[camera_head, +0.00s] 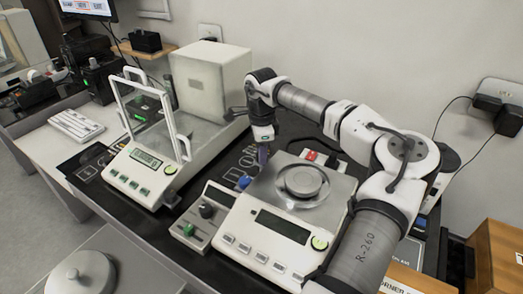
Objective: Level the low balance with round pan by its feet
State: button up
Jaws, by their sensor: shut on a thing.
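The low balance (240,226) with a round pan (304,181) stands on the dark table in front of me. Its display (283,227) looks dark. A small round green spot (319,243), which looks like a bubble level, sits at its front right; the bubble is too small to read. My gripper (263,154) points down at the balance's back left corner. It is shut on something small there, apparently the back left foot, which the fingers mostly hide. The other feet are not clearly visible.
A small box with dark and green knobs (195,222) and a blue knob (245,182) lie beside the low balance. A wooden box (497,255) stands at the right.

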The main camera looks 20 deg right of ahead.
jog(key=shift+n, duration=0.6)
jog(key=o, duration=1)
